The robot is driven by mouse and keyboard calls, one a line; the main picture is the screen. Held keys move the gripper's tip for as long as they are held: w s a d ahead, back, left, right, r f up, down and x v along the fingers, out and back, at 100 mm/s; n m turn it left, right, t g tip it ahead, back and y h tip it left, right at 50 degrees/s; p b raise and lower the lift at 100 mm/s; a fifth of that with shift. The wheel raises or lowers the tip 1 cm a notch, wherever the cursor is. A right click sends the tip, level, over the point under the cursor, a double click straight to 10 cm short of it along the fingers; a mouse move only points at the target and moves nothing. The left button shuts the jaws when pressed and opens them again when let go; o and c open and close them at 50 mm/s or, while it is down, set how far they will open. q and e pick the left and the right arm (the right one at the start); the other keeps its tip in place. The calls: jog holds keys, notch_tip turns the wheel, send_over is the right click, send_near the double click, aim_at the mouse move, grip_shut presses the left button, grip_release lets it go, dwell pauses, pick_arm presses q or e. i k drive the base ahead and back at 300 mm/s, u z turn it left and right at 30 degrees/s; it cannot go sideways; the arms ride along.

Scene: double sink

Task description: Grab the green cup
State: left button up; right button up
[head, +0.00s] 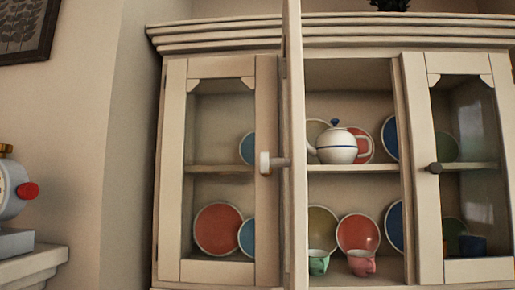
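The green cup (318,262) stands on the lower shelf of the cabinet, in the open middle section, close to the edge of the swung-open door. A pink cup (361,263) stands just to its right. Upright plates lean behind both cups. Neither of my grippers shows in the head view, so I cannot see whether they are open or shut.
The middle cabinet door (295,140) stands open, seen nearly edge-on, with a knob (272,163). A white teapot (337,148) sits on the shelf above. Glass doors close the left and right sections. A scale with a red knob (28,190) stands at left.

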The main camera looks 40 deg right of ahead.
aim_at(319, 260)
jog(key=u, duration=0.05)
jog(key=i, duration=0.6)
jog(key=z, duration=2.1)
